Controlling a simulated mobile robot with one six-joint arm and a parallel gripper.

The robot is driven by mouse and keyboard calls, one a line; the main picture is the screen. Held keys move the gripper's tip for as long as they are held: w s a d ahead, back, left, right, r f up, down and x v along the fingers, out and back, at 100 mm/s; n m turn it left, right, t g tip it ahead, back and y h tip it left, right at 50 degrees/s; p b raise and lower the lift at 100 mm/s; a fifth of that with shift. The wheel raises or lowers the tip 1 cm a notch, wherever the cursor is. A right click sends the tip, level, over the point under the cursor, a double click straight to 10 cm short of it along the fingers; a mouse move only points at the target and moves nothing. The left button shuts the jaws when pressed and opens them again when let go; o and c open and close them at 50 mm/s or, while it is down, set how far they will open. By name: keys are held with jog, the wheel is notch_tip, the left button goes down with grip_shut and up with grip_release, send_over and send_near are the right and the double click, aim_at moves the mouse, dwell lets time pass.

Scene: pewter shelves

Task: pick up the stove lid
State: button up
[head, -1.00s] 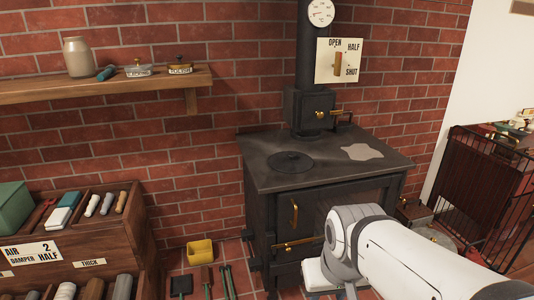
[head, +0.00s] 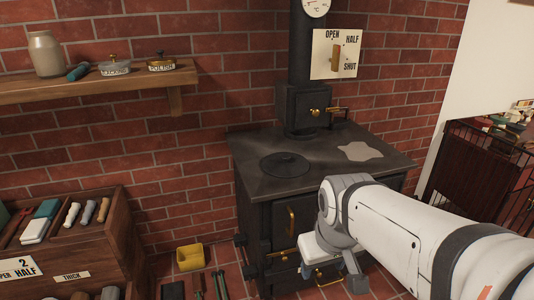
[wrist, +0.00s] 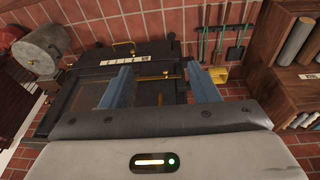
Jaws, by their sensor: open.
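I cannot make out the lid in the wrist view.
A stovepipe with a damper plate (head: 335,53) rises behind the stove top. A pale irregular patch (head: 360,151) lies on its right. A wall shelf (head: 95,85) and a wooden bin rack (head: 122,225) are at left. A yellow box (head: 190,257) stands on the floor. A dark fence is at right.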

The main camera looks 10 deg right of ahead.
jog(key=w+r+n+p, duration=0.2)
jog(key=w+r+n, duration=0.3)
jog(key=w, duration=0.3)
jog(key=n+h+p, duration=0.2)
jog(key=n+p, duration=0.3)
jog(key=n, duration=1.7)
send_near(286, 156)
jog(key=shift+n+t, duration=0.3)
jog(key=shift+t, duration=0.2)
jog(key=x, duration=0.3)
jog(key=p+x, duration=0.1)
jog(key=x, duration=0.1)
jog(key=p+x, duration=0.1)
jog(key=x, duration=0.2)
jog(key=shift+s+f, duration=0.25)
jog(key=shift+f, duration=0.15)
grip_shut()
